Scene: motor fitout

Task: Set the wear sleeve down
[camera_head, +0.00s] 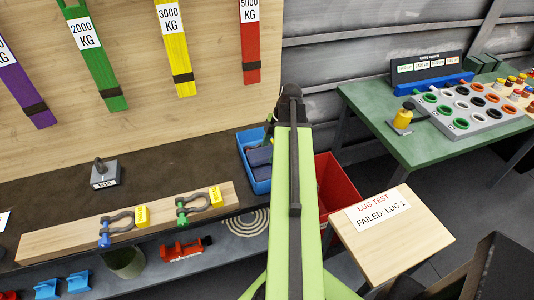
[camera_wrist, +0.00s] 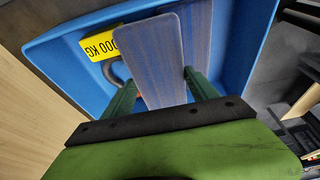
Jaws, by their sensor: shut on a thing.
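The wear sleeve (camera_wrist: 150,62) is a flat blue-grey piece with rounded corners, and it shows between my fingers in the wrist view. My gripper (camera_wrist: 158,90) is shut on it, one green finger on each side. The sleeve is over or inside a blue bin (camera_wrist: 65,57); I cannot tell whether it touches the bin floor. A second blue-grey face (camera_wrist: 194,40) shows beside it, perhaps part of the same sleeve. In the head view my arm hides most of the gripper, and the blue bin (camera_head: 261,186) shows just left of the arm.
A yellow weight tag (camera_wrist: 101,43) with a dark shackle lies in the bin. A red bin (camera_head: 338,190) stands right of my arm. A wooden board (camera_head: 70,240) with two tagged shackles lies left. A green table (camera_head: 385,120) with a socket tray stands at the right.

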